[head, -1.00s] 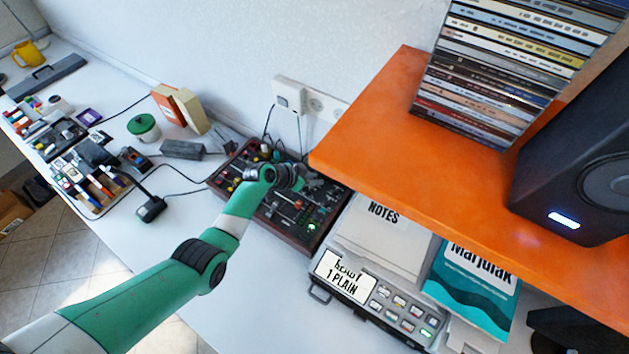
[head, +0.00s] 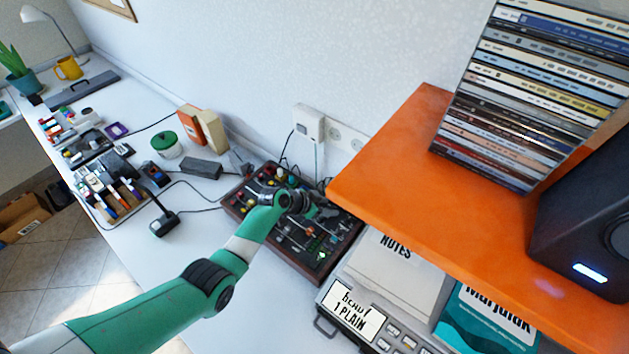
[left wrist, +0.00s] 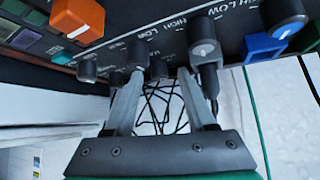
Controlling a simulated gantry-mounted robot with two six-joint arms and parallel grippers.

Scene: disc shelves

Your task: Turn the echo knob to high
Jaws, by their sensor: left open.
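The mixer panel (head: 328,258) is a dark box with a wooden rim, covered in knobs and sliders. My left gripper (head: 312,210) is over its right part and hides some controls. In the left wrist view my left gripper (left wrist: 161,72) is open, with its fingertips close to the panel's knob row. A small dark knob (left wrist: 159,69) shows between the fingertips. A grey knob (left wrist: 203,51) is just right of them, and another dark knob (left wrist: 87,70) is to the left. "HIGH" and "LOW" markings are readable; I cannot tell which knob is echo. My right gripper is out of view.
An orange shelf (head: 385,165) with CD cases (head: 530,90) and a speaker (head: 585,235) overhangs on the right. A wall socket (head: 308,122) with cables is behind the panel. A grey device (head: 375,325) stands in front right. White desk is clear at front left.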

